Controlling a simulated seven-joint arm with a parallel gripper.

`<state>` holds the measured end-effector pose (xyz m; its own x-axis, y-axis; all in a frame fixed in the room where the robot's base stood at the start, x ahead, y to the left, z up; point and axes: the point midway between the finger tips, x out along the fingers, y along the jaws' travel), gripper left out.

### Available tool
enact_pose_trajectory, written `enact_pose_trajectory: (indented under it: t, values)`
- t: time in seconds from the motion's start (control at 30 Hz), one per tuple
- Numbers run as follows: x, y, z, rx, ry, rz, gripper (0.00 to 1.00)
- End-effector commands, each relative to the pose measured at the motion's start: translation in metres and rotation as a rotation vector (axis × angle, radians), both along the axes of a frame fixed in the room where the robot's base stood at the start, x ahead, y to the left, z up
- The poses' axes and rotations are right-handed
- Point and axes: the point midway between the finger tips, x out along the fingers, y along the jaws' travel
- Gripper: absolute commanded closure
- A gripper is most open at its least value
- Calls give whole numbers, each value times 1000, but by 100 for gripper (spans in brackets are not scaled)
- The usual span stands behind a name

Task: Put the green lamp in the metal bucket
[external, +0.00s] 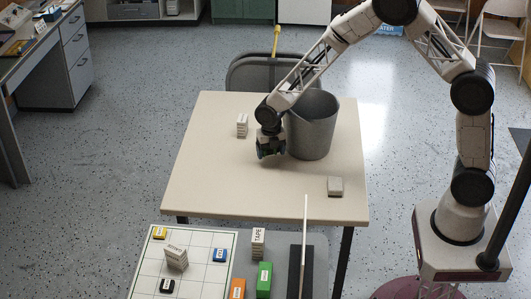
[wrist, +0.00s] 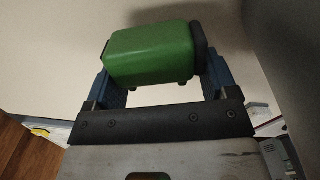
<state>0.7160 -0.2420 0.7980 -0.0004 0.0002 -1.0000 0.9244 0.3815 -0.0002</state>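The green lamp (wrist: 150,54), a rounded green block with a dark end, sits between the blue-padded fingers of my gripper (wrist: 160,75) in the wrist view. It fills the gap, and the gripper looks shut on it. In the external view my gripper (external: 270,148) is low over the cream table, just left of the metal bucket (external: 314,128). The lamp is mostly hidden there by the fingers. I cannot tell whether it touches the table. The grey bucket stands upright with its mouth open upward, its upper left partly behind my arm.
On the table (external: 220,190), a small pale block stack (external: 242,125) stands left and a pale block (external: 335,186) lies front right. A chair (external: 262,72) is behind. In front, a white gridded board (external: 200,250) holds small coloured blocks. The table's front left is clear.

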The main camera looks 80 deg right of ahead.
Motion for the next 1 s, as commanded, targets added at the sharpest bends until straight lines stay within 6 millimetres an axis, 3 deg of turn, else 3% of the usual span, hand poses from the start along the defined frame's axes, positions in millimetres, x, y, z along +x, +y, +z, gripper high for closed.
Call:
enact_pose_trajectory:
  t: [0.27,0.7,1.0]
  values:
    - [1,0,57,-1,-5,0,26]
    - [1,0,166,-2,-5,0,26]
    - [0,0,222,-1,-3,0,26]
